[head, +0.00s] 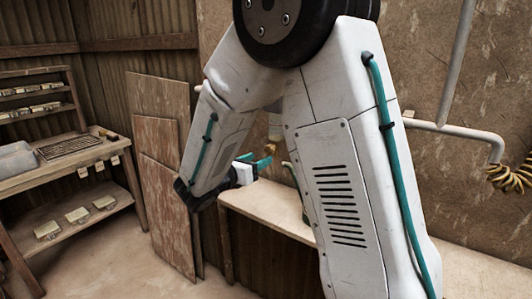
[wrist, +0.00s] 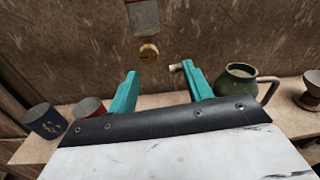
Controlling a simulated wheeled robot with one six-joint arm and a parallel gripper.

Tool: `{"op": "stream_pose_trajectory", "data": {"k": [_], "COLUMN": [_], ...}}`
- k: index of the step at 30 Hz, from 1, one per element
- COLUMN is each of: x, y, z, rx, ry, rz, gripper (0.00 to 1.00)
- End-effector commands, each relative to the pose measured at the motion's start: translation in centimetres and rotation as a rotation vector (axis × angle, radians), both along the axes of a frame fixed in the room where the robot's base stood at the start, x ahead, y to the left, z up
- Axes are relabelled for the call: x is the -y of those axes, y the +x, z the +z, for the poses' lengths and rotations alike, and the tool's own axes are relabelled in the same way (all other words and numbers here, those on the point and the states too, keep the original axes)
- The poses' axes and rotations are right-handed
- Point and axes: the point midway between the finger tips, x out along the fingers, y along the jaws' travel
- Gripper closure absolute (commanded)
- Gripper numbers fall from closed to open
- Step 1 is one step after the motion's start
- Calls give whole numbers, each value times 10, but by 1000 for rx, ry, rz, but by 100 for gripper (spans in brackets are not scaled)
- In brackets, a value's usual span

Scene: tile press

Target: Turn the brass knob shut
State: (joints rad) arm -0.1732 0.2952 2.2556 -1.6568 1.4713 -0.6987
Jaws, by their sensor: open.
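The brass knob (wrist: 148,53) shows in the wrist view as a small round brass cap beneath a pale metal fitting (wrist: 142,15) near the wall. My gripper (wrist: 160,70) is open and empty, with its teal fingers apart. In that view the knob appears just above the gap between the fingertips, apart from both. In the head view my gripper (head: 254,161) is above the bench near the wall, partly hidden by my arm.
The bench (head: 275,210) holds a green pot (wrist: 238,80), a small cup (wrist: 312,92), a blue mug (wrist: 45,121) and a red mug (wrist: 88,107). A wall pipe (head: 455,134) runs at right. Boards (head: 160,120) lean at left.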

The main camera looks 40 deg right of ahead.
Motion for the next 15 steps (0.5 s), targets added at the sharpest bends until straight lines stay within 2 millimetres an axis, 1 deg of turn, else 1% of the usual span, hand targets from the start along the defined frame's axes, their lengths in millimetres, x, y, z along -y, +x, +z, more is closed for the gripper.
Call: {"op": "stream_pose_trajectory", "data": {"k": [1, 5, 15], "x": [-3, 0, 50], "y": [7, 17, 34], "z": [-4, -6, -6], "rx": [-21, -40, -39], "ry": [-24, -51, -50], "rz": [24, 49, 48], "gripper": [50, 50, 50]}}
